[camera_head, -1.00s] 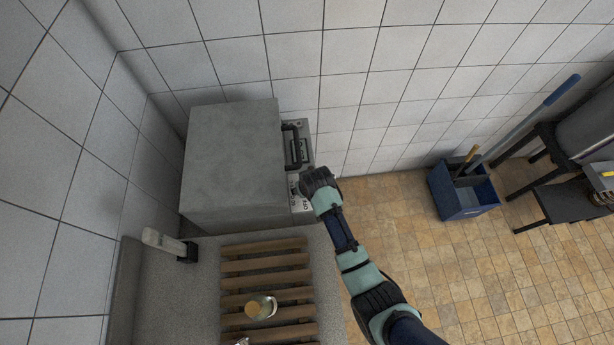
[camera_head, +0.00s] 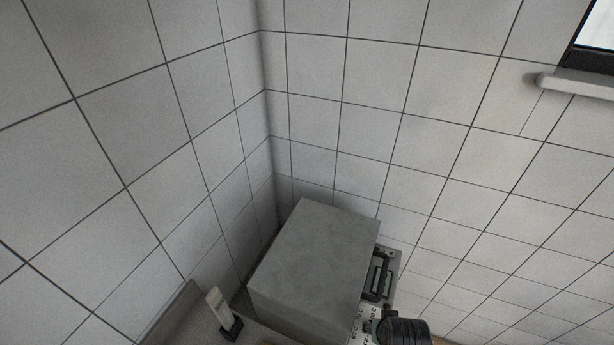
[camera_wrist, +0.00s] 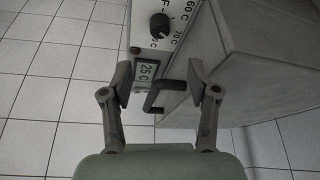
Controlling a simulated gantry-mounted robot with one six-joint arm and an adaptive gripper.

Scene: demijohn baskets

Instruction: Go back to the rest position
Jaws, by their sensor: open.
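My gripper (camera_wrist: 159,86) is open in the wrist view, its two fingers apart with nothing held between them. A grey box-shaped appliance (camera_head: 315,255) stands in the wall corner in the head view. Its front panel in the wrist view carries a dark knob (camera_wrist: 160,25) with temperature marks and a small display (camera_wrist: 148,71) reading 25 C. A dark handle (camera_wrist: 165,96) appears between and beyond the fingertips; I cannot tell whether anything touches it. In the head view only a dark part of my arm shows at the bottom edge, beside the appliance's front; the fingers are not visible there.
A white-handled item in a dark holder (camera_head: 223,315) stands left of the appliance on the grey counter. Tiled walls (camera_head: 180,120) close off the left and back. A window ledge (camera_head: 575,83) juts out at upper right.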

